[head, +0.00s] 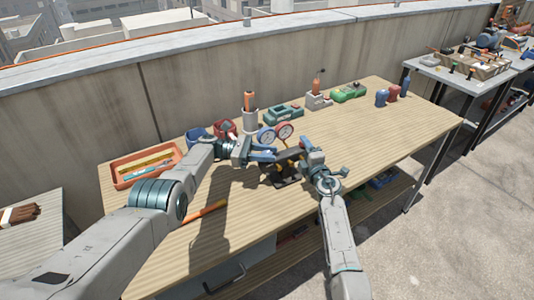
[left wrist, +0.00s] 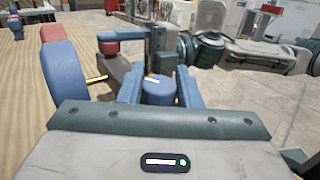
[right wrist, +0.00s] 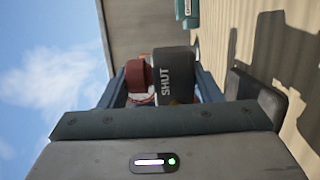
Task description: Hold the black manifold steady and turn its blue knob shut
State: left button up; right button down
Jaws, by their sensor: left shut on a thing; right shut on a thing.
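My right gripper (head: 302,155) is shut on the manifold's body from the other side. In the right wrist view the dark body (right wrist: 176,76) shows the word SHUT, with a red knob (right wrist: 138,78) beside it. The head view hides the blue knob.
An orange tray (head: 147,168) with tools lies at the table's left. A grey cup (head: 250,121), a green-grey tool (head: 284,114) and small bottles (head: 382,98) stand along the back. An orange-handled tool (head: 208,211) lies near the front.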

aim_at(267, 153)
pick_arm(q)
jog(key=o, duration=1)
jog(key=shift+d+f, duration=0.1)
jog(key=shift+d, duration=0.05)
jog(key=shift+c, duration=0.2)
jog(key=shift+r, duration=0.45)
notch_tip(267, 153, up, 9)
jog(key=shift+r, duration=0.1)
